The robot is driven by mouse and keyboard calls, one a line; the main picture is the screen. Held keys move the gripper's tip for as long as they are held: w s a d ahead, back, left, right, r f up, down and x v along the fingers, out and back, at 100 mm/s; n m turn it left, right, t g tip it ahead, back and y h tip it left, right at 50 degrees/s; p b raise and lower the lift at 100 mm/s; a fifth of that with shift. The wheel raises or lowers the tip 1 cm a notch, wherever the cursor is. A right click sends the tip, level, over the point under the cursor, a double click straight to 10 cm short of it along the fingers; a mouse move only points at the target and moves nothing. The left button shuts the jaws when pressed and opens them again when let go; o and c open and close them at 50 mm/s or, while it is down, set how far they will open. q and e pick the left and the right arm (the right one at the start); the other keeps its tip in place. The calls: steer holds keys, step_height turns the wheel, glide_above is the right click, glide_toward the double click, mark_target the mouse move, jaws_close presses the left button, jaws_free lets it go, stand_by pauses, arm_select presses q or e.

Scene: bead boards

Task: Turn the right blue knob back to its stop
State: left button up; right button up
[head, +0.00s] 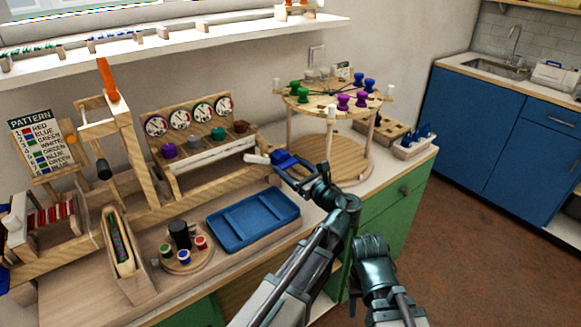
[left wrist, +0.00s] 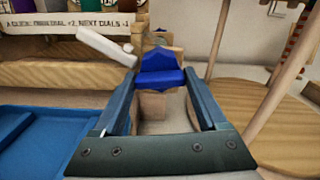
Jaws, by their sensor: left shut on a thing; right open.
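The blue knob (head: 284,158) sits at the right end of the wooden dial stand, and it also shows in the left wrist view (left wrist: 160,68). My left gripper (head: 288,166) has its fingers on either side of the knob and is shut on it. In the left wrist view the knob lies between the fingertips (left wrist: 160,78). A white bar (left wrist: 106,46) sticks out to the left of the knob. My right gripper (head: 372,262) hangs low in front of the green cabinet, away from the knob, open and empty; its fingers are hard to make out.
A blue tray (head: 253,240) lies left of my left arm. A round wooden tower (head: 372,160) with coloured pegs stands close on the right. The dial stand (head: 205,185) holds several dials and coloured knobs. Room over the floor at the right is free.

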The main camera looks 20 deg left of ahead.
arm_select(q)
steer(key=n, duration=0.4)
steer(key=shift+n, duration=0.3)
steer(key=n, duration=0.3)
steer(key=shift+n, duration=0.3)
steer(key=n, duration=0.4)
steer(key=shift+f+n, duration=0.1)
steer(key=shift+n, duration=1.9)
steer(key=shift+s, duration=0.1)
steer(key=o, duration=1.3)
